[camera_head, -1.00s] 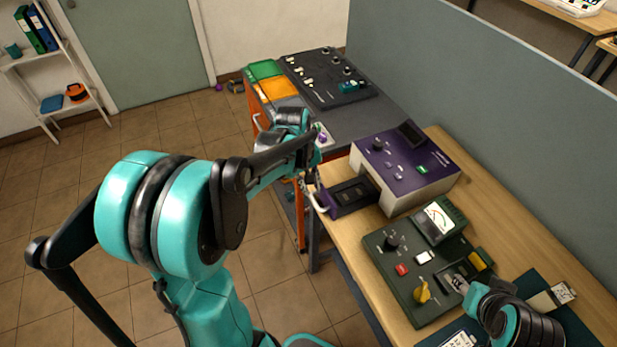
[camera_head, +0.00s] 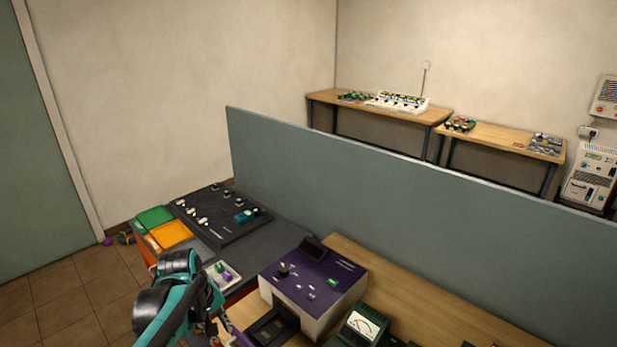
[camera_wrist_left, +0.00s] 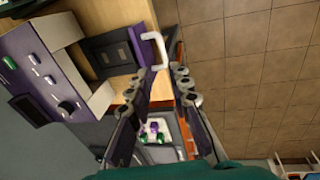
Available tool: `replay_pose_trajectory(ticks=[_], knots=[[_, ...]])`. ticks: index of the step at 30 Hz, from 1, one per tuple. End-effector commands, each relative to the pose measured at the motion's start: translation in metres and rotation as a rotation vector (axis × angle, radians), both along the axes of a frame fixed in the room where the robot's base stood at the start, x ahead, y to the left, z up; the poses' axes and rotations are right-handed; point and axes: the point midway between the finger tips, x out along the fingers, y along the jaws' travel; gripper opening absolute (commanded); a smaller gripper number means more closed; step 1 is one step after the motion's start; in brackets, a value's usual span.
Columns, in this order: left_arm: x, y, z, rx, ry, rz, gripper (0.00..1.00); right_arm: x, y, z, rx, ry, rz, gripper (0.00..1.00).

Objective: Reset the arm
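My left arm comes in at the lower left of the head view, with the left gripper (camera_head: 222,332) low beside the purple-topped device, partly cut off by the frame edge. In the left wrist view the two fingers of the left gripper (camera_wrist_left: 166,76) are apart, with nothing seen held between them. A white handle (camera_wrist_left: 157,45) on the device's pulled-out dark drawer (camera_wrist_left: 114,56) lies just beyond the fingertips; I cannot tell whether they touch it. The purple-topped device (camera_head: 313,280) stands on the wooden table. My right gripper is in neither current view.
A grey partition (camera_head: 400,200) runs behind the tables. A dark bench holds a black panel (camera_head: 222,216), green (camera_head: 154,217) and orange (camera_head: 168,236) trays, and a small tray with purple and green pieces (camera_head: 224,276). A meter (camera_head: 362,325) stands right of the device.

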Motion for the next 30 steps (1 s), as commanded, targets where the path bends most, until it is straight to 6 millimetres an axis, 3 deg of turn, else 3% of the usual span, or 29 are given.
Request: replay_pose_trajectory(ticks=[8,15,21,30], knots=[[-0.061,-0.046,0.008,0.166,-0.211,-0.357,0.20,0.000,0.000,-0.020,0.000,0.000,0.000,0.40],[-0.106,-0.072,-0.005,0.335,-0.384,-0.656,0.20,0.000,0.000,-0.033,0.000,0.000,0.000,0.40],[-0.120,-0.079,-0.014,0.408,-0.451,-0.771,0.20,0.000,0.000,-0.037,0.000,0.000,0.000,0.40],[-0.121,-0.080,-0.013,0.418,-0.459,-0.785,0.20,0.000,0.000,-0.036,0.000,0.000,0.000,0.40]])
